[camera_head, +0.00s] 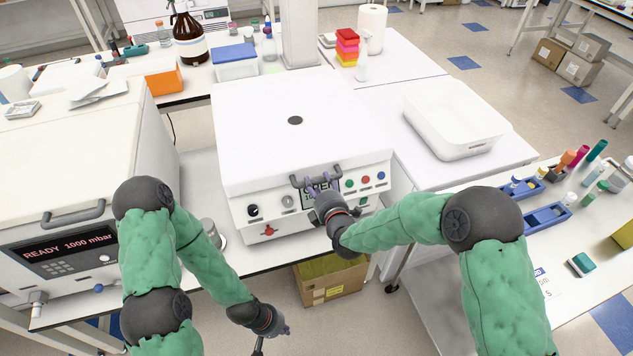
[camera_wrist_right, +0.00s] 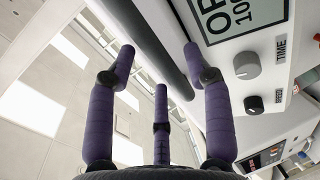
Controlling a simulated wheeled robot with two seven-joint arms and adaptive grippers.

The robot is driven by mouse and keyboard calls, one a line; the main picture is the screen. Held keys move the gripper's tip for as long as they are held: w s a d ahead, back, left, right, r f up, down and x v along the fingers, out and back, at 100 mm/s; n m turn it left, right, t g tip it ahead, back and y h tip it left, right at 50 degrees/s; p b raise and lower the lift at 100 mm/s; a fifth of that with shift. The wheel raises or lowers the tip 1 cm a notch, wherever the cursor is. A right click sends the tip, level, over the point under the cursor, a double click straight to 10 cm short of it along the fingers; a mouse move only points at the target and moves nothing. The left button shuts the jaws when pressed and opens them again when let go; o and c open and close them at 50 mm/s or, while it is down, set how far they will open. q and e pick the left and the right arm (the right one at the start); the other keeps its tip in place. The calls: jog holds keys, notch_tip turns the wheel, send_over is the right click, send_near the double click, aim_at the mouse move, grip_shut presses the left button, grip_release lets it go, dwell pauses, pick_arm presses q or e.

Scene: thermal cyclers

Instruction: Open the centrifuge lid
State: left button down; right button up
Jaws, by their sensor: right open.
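The white centrifuge (camera_head: 300,212) stands in the middle of the bench. Its lid (camera_head: 265,135) lies flat and looks closed, with a dark grey handle (camera_head: 337,168) at the front edge. My right gripper (camera_head: 316,187) is at the handle, its purple fingers in front of the display. In the right wrist view the gripper (camera_wrist_right: 158,58) is open, and the handle bar (camera_wrist_right: 150,45) crosses between its spread fingertips; contact cannot be told. The display (camera_wrist_right: 240,15) is partly cut off. My left gripper (camera_head: 275,332) hangs low in front of the bench, away from the centrifuge; its fingers are small and unclear.
A vacuum oven (camera_head: 60,235) reading READY 1000 mbar stands at left. A white tub (camera_head: 455,120) sits to the right of the centrifuge. Blue racks (camera_head: 548,217) and tubes lie on the right bench. A cardboard box (camera_head: 332,283) is on the floor below. The space above the lid is clear.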

jog(key=shift+x, duration=1.2)
grip_shut()
jog(key=shift+r, duration=0.1)
